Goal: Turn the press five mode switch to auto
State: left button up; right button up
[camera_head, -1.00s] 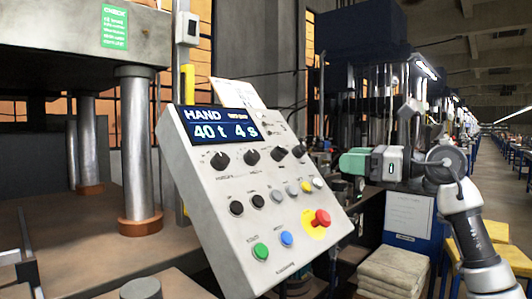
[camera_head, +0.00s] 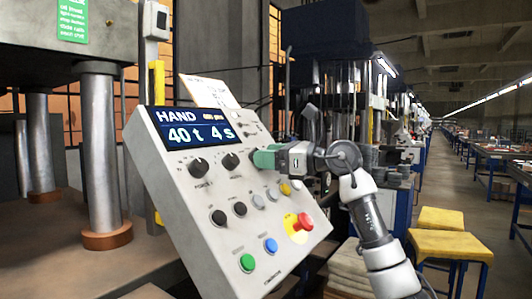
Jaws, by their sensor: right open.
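The tilted grey press control panel (camera_head: 170,160) stands in the middle of the view. Its display (camera_head: 192,130) reads HAND, 40 t and 4 s. Two black rotary knobs show below the display, a left one (camera_head: 198,167) and a second one (camera_head: 231,161). The right part of the knob row is mostly hidden behind my right gripper (camera_head: 262,159), so I cannot tell which knob is the mode switch. My right gripper, with green fingers, is open at the panel's right side. I cannot tell whether it touches a knob. My left gripper is not in view.
Lower on the panel are a red emergency button (camera_head: 303,222) on yellow, a green button (camera_head: 247,262), a blue button (camera_head: 270,245) and several small buttons. A press column (camera_head: 100,150) stands left. Yellow stools (camera_head: 450,247) stand right.

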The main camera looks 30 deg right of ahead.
jog(key=shift+w+a, duration=0.25)
jog(key=shift+w, duration=0.15)
jog(key=c, duration=0.9)
